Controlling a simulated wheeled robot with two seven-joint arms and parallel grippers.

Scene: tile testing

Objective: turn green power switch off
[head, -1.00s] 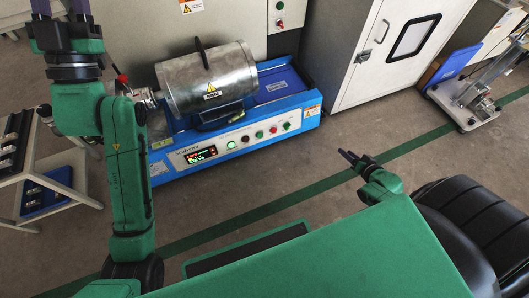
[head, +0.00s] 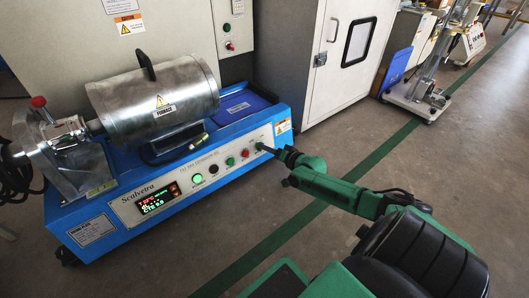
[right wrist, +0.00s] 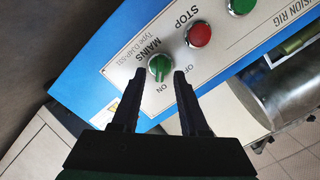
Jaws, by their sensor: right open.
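The green power switch (right wrist: 159,67) is a round green knob labelled MAINS, on the white panel of the blue rig. ON and OFF are printed beside it; I cannot tell surely which its grip points to. My right gripper (right wrist: 160,74) is open, its two dark fingers apart with the knob between or just beyond their tips; I cannot tell whether they touch it. In the head view, my right gripper (head: 266,149) reaches the right end of the panel and largely hides the switch. My left gripper is not in view.
Next to the switch is a red STOP button (right wrist: 199,34), then a green button (right wrist: 241,5). A lit display (head: 157,197) is further left on the panel. A metal furnace cylinder (head: 157,100) sits on the rig. The floor in front is clear.

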